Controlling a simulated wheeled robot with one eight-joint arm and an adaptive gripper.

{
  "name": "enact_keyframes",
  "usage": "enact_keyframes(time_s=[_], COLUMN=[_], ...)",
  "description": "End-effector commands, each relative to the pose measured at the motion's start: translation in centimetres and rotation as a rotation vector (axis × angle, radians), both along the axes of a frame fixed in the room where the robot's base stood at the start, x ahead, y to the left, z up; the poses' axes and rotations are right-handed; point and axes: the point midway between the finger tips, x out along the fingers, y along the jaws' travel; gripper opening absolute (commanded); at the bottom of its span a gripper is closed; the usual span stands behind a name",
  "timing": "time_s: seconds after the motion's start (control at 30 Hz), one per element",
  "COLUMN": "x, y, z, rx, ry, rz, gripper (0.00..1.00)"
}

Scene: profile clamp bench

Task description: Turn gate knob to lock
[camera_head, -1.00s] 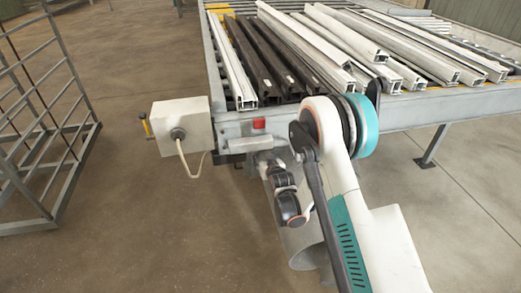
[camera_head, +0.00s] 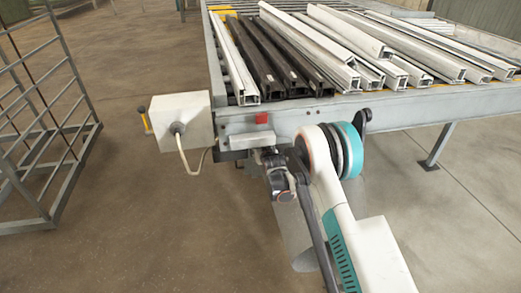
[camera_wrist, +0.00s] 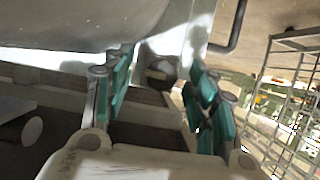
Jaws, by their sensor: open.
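My gripper (camera_wrist: 161,66) is open in the wrist view, its two teal-padded fingers spread apart. A dark rounded knob-like part (camera_wrist: 160,72) shows in the gap between the fingertips, under a pale bracket; it may be the gate knob. I cannot tell its turn angle, or whether the pads touch it. In the head view my dark wrist (camera_head: 279,182) is below the bench's front left corner, beneath a grey bar (camera_head: 249,140) and a red block (camera_head: 261,118). The fingers and the knob are mostly hidden there.
A white box (camera_head: 183,117) with a yellow-tipped lever and hanging cable juts out left of the bench frame (camera_head: 415,110). Black and white profiles (camera_head: 265,60) lie on top. A wire rack (camera_head: 40,130) stands at left; floor between is clear.

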Motion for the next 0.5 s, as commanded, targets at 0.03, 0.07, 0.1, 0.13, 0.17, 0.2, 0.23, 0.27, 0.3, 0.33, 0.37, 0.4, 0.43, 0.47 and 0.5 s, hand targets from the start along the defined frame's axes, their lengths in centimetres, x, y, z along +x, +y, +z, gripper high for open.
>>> enact_keyframes(time_s=[0.03, 0.07, 0.1, 0.13, 0.17, 0.2, 0.23, 0.27, 0.3, 0.33, 0.37, 0.4, 0.43, 0.47, 0.5], x=[0.00, 0.00, -0.01, -0.01, -0.02, -0.02, -0.02, -0.03, -0.03, -0.03, -0.03, -0.03, -0.03, -0.03, -0.03], y=[0.00, 0.00, 0.00, 0.00, -0.01, -0.01, -0.01, -0.01, -0.01, -0.01, -0.01, -0.01, -0.01, -0.01, -0.02], z=[0.01, 0.02, 0.03, 0.03, 0.03, 0.03, 0.03, 0.03, 0.03, 0.02, 0.03, 0.02, 0.02, 0.02, 0.02], rx=[0.000, 0.000, 0.000, 0.000, 0.000, 0.000, 0.000, 0.000, 0.000, 0.000, 0.000, 0.000, 0.000, 0.000, 0.000], ry=[0.000, 0.000, 0.000, 0.000, 0.000, 0.000, 0.000, 0.000, 0.000, 0.000, 0.000, 0.000, 0.000, 0.000, 0.000], rz=[0.000, 0.000, 0.000, 0.000, 0.000, 0.000, 0.000, 0.000, 0.000, 0.000, 0.000, 0.000, 0.000, 0.000, 0.000], gripper=[0.52, 0.52, 0.52, 0.52, 0.52, 0.43, 0.36, 0.30, 0.21, 0.14, 0.09, 0.09, 0.08, 0.08, 0.08])
